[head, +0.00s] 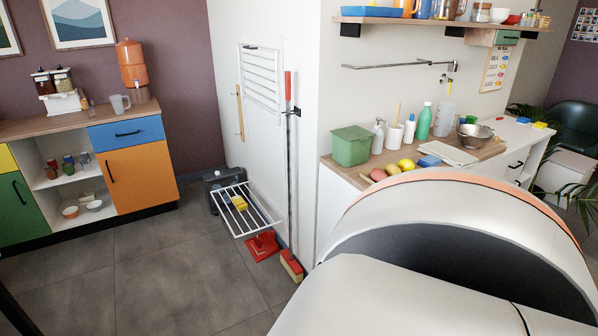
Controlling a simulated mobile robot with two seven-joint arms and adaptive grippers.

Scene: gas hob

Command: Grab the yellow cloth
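A small yellow piece (239,203), which looks like a folded cloth, lies on the white fold-out drying rack (262,222) low on the wall in the middle of the head view. A second small yellow piece (540,125) lies on the far right counter beside a blue one; it is too small to tell whether it is cloth or sponge. Neither of my grippers shows in the head view, so their state is hidden.
A grey case (213,180) stands behind the rack, with a red base (262,246) and a red-topped brush head (291,265) on the floor. The grey floor (150,270) at left is clear. A large white curved part, likely mine, blocks the lower right.

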